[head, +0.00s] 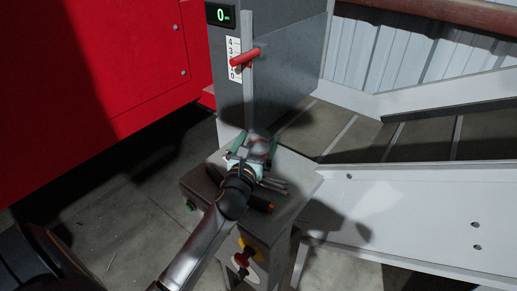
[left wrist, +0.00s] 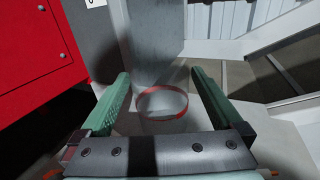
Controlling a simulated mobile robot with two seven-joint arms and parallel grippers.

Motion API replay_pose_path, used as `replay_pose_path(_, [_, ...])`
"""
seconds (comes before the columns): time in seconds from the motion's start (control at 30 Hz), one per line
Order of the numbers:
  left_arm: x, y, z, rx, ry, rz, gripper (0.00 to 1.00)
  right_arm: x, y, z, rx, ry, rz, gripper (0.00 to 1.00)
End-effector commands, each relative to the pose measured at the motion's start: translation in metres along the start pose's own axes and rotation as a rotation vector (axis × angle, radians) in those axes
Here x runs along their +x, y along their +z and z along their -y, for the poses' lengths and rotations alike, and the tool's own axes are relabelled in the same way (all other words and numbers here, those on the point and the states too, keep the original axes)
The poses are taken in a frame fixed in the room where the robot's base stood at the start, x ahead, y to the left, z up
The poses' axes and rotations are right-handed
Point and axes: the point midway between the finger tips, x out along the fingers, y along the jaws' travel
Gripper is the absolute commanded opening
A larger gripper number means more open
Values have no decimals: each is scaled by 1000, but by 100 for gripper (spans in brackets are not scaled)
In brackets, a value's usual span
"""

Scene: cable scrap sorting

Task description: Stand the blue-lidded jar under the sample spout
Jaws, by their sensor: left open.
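I cannot make out a blue-lidded jar in either view, nor a clear spout. My left gripper (head: 255,147) is over the back of a grey metal stand (head: 305,178), in front of the tall grey panel. In the left wrist view its green fingers (left wrist: 160,73) are spread apart with nothing gripped between them. A red ring (left wrist: 162,117) shows between and beyond the fingers, around a pale surface; I cannot tell whether it is flat or raised. In the head view the gripper hides much of that part of the stand. My right gripper is not in view.
A grey panel (head: 285,75) behind the stand carries a red lever (head: 245,57), a number scale (head: 234,60) and a display reading 0 (head: 221,15). A red cabinet (head: 90,60) stands left; a pale metal frame (head: 410,205) stands right.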

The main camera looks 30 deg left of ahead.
Motion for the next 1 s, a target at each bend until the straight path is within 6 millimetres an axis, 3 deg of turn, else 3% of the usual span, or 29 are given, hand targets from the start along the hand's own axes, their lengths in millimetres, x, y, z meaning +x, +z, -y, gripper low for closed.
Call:
replay_pose_path(0.27, [3, 0, 0, 0, 0, 0, 100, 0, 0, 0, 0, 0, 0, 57])
replay_pose_path(1.0, [3, 0, 0, 0, 0, 1, 18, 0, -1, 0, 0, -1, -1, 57])
